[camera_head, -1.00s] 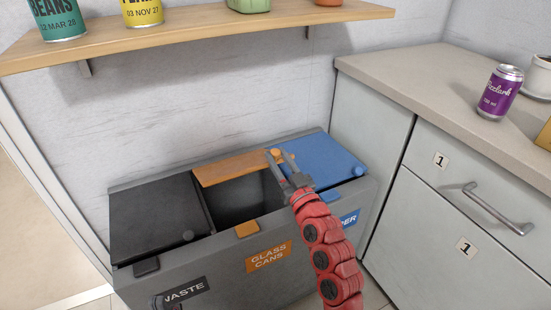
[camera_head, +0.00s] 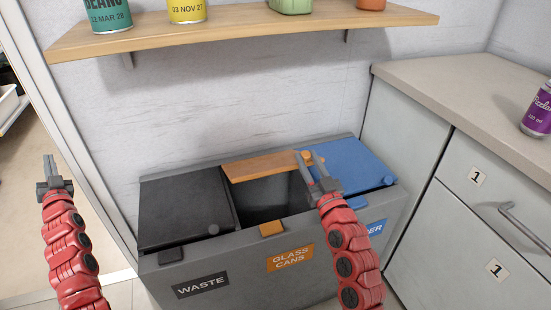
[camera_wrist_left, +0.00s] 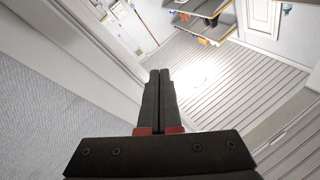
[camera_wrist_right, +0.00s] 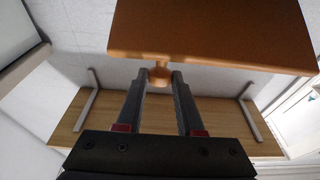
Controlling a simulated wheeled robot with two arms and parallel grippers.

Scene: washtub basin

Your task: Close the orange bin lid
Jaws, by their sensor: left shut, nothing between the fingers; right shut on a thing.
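The orange bin lid (camera_head: 262,166) stands raised over the middle compartment (camera_head: 272,197) of the bin unit, whose dark opening shows below it. Its round knob (camera_wrist_right: 160,75) is between the fingertips of my right gripper (camera_wrist_right: 160,78) in the right wrist view. In the head view my right gripper (camera_head: 307,160) is at the lid's right end, shut on the knob. My left gripper (camera_head: 48,166) is at the far left, away from the bins, with its fingers together and empty, as the left wrist view (camera_wrist_left: 158,75) also shows.
The black lid (camera_head: 185,210) at left and the blue lid (camera_head: 355,163) at right are down. A wooden shelf (camera_head: 245,30) with cans hangs above the bins. A grey cabinet (camera_head: 445,150) stands close on the right. Open floor is at the left.

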